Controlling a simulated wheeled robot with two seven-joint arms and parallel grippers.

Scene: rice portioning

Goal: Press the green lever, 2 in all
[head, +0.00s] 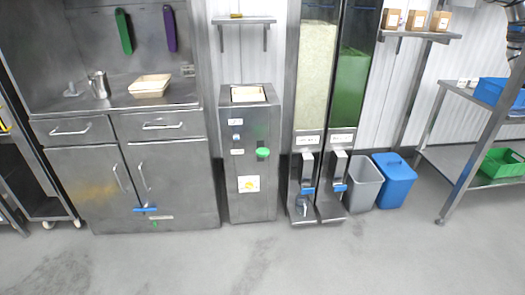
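A green lever (263,152) sticks out from the front of a narrow steel machine (252,188) in the middle of the head view. The machine stands upright on the floor and has a pale tray or opening (248,93) on top. Small labels and a yellow-and-white sticker (249,184) are on its front. Neither of my grippers shows in the head view, and nothing touches the lever.
Right of the machine stand two tall dispensers, one with pale grains (315,75), one with green contents (350,85). A grey bin (363,183) and blue bin (394,181) follow. A steel cabinet (180,180) is left. The floor (260,262) in front is clear.

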